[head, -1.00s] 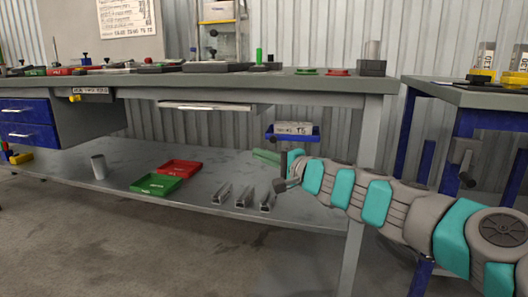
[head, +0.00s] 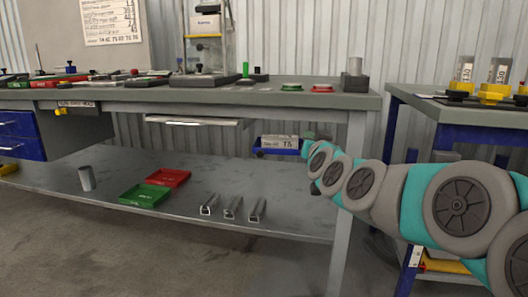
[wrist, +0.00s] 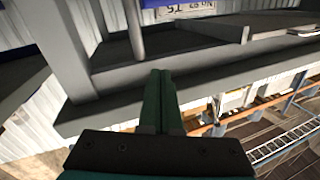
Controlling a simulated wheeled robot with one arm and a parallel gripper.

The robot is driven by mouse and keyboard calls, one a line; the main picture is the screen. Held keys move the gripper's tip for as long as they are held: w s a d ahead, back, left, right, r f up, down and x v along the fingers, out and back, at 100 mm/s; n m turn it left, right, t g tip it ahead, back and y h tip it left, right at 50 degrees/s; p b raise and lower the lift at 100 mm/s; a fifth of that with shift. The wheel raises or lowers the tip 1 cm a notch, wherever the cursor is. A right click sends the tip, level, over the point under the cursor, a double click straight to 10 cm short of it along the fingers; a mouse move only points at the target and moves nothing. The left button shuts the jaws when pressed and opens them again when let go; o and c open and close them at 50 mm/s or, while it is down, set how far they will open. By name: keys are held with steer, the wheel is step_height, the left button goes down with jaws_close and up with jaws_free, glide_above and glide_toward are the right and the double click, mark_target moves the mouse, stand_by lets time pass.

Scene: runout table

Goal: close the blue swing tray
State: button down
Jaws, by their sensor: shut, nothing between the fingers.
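The blue swing tray (head: 268,152) hangs out under the bench top, left of the bench's right leg, and carries a pale block marked T5 (head: 280,141). Part of the blue tray (wrist: 150,3) and its label also show at the top edge of the wrist view. My gripper (head: 313,138) is at the tray's right end in the head view; its tips are hard to make out there. I cannot tell whether it touches the tray. In the wrist view my gripper (wrist: 158,78) has its two dark green fingers together, with nothing between them.
The bench top (head: 215,97) lies above the tray, and the bench leg (head: 347,190) stands close to my arm. The lower shelf (head: 180,210) holds a green bin (head: 146,196), a red bin (head: 168,177), a metal cup and metal rails. A second table (head: 440,110) stands at right.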

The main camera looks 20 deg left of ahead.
step_height(320, 180, up, 6)
steer(key=s+a+n+t+y+p, duration=0.2)
steer(key=n+y+p, duration=0.25)
steer(key=n, duration=1.15)
steer(key=s+a+f+n+g+y+p, duration=0.1)
steer(key=s+f+n+g+y, duration=0.1)
steer(key=f+n+g, duration=0.35)
steer(key=s+a+f+n+g+y+p, duration=0.25)
steer(key=f+n, duration=0.35)
steer(key=f, duration=0.3)
steer(key=w+d+x, duration=0.1)
steer(key=w+x, duration=0.1)
steer(key=x, duration=1)
steer(key=shift+d+f+g+p, duration=0.25)
steer(key=shift+d+g+p, duration=0.05)
steer(key=shift+d, duration=0.1)
steer(key=shift+w, duration=0.1)
